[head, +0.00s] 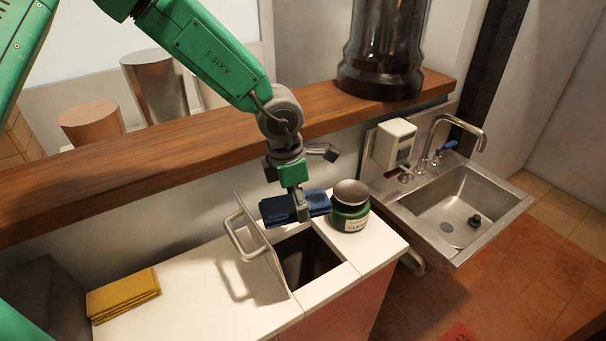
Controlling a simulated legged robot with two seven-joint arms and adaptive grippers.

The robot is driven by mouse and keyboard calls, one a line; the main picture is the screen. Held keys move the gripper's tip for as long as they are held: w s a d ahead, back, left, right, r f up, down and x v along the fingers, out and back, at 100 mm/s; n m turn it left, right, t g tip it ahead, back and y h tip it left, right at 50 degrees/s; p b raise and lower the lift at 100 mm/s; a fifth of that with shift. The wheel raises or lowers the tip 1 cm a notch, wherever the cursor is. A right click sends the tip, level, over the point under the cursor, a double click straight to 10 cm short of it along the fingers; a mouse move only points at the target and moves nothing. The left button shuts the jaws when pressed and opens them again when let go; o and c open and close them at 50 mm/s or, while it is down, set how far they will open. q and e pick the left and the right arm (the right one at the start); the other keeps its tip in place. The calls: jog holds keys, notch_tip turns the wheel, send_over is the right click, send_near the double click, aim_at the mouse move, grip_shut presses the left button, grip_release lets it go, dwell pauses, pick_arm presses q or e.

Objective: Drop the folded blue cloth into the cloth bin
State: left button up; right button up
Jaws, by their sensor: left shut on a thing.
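The folded blue cloth (318,203) is dark blue and is held by my left gripper (301,212), which is shut on it. The gripper points down and hides part of the cloth. The cloth is near the back edge of the bin's opening. The cloth bin (335,283) is a square dark opening in the white counter, with its lid (262,249) standing raised on the left side. The lid has a metal handle. The inside of the bin is dark. My right gripper is not in view.
A green jar (350,216) with a grey lid stands right of the bin. A folded yellow cloth (124,295) lies on the counter (190,282) at left. A wooden shelf (190,149) runs behind. A steel sink (462,205) is at the right.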

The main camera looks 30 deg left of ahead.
aim_at(291, 201)
pick_arm(q)
jog(key=shift+s+a+f+b, duration=0.15)
jog(key=shift+f+b, duration=0.35)
jog(key=shift+f, duration=0.3)
notch_tip(291, 201, down, 5)
jog(key=b, duration=0.5)
jog(key=shift+b, duration=0.35)
jog(key=o, duration=1.3)
jog(key=shift+o, duration=0.2)
jog(key=shift+r, duration=0.3)
jog(key=r, duration=0.3)
jog(key=a+r, duration=0.1)
jog(key=r, duration=0.2)
jog(key=s+r, duration=0.1)
jog(key=r, duration=0.3)
jog(key=shift+a+r, duration=0.1)
jog(key=shift+a, duration=0.05)
jog(key=shift+r, duration=0.5)
